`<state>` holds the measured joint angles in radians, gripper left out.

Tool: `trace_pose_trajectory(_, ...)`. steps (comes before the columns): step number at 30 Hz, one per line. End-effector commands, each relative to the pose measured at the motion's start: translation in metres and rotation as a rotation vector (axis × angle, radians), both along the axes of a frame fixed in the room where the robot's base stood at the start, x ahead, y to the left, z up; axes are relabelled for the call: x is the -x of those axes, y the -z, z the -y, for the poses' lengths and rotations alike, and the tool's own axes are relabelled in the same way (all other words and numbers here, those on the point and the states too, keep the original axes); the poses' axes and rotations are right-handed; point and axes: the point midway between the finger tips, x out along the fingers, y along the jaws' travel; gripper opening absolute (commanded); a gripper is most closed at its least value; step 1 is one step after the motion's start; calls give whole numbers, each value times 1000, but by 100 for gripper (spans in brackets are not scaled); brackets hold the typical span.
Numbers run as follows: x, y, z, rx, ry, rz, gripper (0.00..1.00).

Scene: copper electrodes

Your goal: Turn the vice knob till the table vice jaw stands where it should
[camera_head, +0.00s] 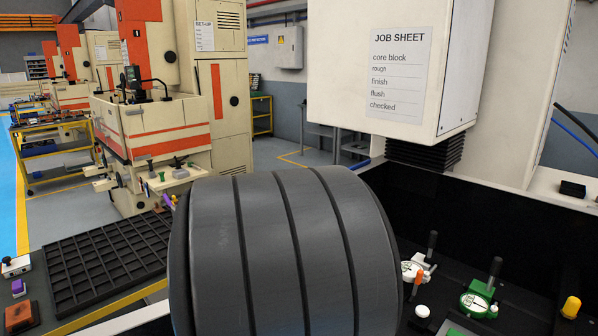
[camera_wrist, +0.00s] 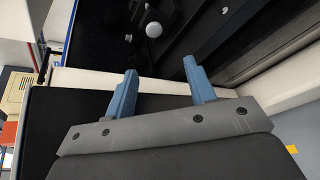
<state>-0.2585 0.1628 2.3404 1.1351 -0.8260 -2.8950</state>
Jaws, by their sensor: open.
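In the wrist view my gripper (camera_wrist: 160,68) has two blue fingers spread apart with nothing between them. A pale round knob (camera_wrist: 153,29) shows beyond the fingertips, over the dark machine bed; I cannot tell if it is the vice knob. In the head view my large grey arm link fills the centre and hides what lies behind it, and my gripper is not seen. A white knob (camera_head: 422,311) and an orange-yellow knob (camera_head: 571,307) show in the dark tank at the right. I cannot make out the vice jaw in either view.
A white dial gauge (camera_head: 412,270) and a green-framed dial gauge (camera_head: 475,300) stand in the tank, each beside a dark upright handle. The white machine head with a job sheet (camera_head: 400,75) hangs above. A black gridded tray (camera_head: 105,262) lies at the left.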

Motion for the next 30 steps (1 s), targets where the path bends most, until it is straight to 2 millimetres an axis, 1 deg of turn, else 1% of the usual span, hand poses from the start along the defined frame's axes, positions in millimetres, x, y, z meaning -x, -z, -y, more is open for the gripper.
trace_pose_trajectory(6,8,-7,6,-6,34,5,50)
trace_pose_trajectory(14,9,-7,7,-6,39,4,50)
trace_pose_trajectory(15,9,-7,7,-6,39,4,46)
trace_pose_trajectory(18,7,-6,9,-23,46,7,46)
trace_pose_trajectory(20,2,-6,12,-55,56,12,46)
trace_pose_trajectory(23,-11,-3,22,-154,88,28,46)
trace_pose_trajectory(26,-28,-1,35,-288,131,52,46)
trace_pose_trajectory(30,-51,1,59,-491,198,89,46)
